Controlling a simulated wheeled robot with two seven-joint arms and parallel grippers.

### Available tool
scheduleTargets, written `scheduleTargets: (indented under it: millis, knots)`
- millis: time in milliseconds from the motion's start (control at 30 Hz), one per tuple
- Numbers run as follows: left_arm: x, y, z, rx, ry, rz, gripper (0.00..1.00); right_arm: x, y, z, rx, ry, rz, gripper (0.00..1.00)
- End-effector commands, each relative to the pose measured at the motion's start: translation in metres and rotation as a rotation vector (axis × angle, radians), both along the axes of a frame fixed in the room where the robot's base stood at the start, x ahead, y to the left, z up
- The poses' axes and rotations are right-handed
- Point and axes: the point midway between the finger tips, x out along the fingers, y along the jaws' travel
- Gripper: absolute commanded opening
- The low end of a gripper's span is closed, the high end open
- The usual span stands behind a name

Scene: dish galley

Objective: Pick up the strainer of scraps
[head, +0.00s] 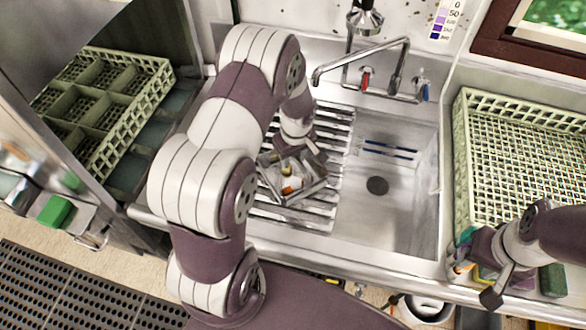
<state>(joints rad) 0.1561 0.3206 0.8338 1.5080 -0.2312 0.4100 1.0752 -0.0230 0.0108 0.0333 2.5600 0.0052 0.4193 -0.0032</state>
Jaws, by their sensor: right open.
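The strainer of scraps (308,188) is a small square metal basket with orange, white and yellowish bits in it. It is at the slatted rack over the left part of the sink; I cannot tell whether it touches the slats. My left gripper (297,152) is at the strainer's far rim, pointing down. Its fingertips are small and partly hidden, so I cannot tell whether they are closed on the rim. My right gripper (474,272) is open at the sink's front right edge, beside some colourful small items (461,268) that it partly covers.
The sink basin (385,215) right of the slatted rack (328,137) is mostly clear. A faucet (362,70) rises behind it. A green dish rack (520,150) stands on the right, and a compartmented green rack (110,100) on the left. A dark green block (552,280) lies front right.

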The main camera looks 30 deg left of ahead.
Motion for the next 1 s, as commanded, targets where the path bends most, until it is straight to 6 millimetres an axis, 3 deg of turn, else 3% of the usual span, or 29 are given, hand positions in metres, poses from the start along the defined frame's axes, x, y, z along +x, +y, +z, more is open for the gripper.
scheduleTargets:
  millis: [67, 167, 200, 633, 1000]
  knots:
    - [0.0, 0.0, 0.0, 0.0, 0.0, 0.0, 0.38, 0.0, 0.0, 0.0, 0.0, 0.0, 0.0, 0.43]
    - [0.0, 0.0, 0.0, 0.0, 0.0, -0.001, 0.06, 0.0, 0.0, 0.0, 0.0, 0.0, 0.0, 0.43]
    - [0.0, 0.0, 0.0, 0.0, 0.0, -0.001, 0.0, 0.0, 0.0, 0.0, 0.0, 0.0, 0.0, 0.43]
    - [0.001, 0.0, 0.005, 0.001, -0.002, -0.001, 0.0, 0.0, 0.0, -0.003, 0.0, 0.0, 0.0, 0.43]
    - [0.001, 0.0, 0.041, 0.002, -0.003, -0.001, 0.0, 0.0, 0.0, -0.014, 0.0, 0.0, 0.0, 0.43]
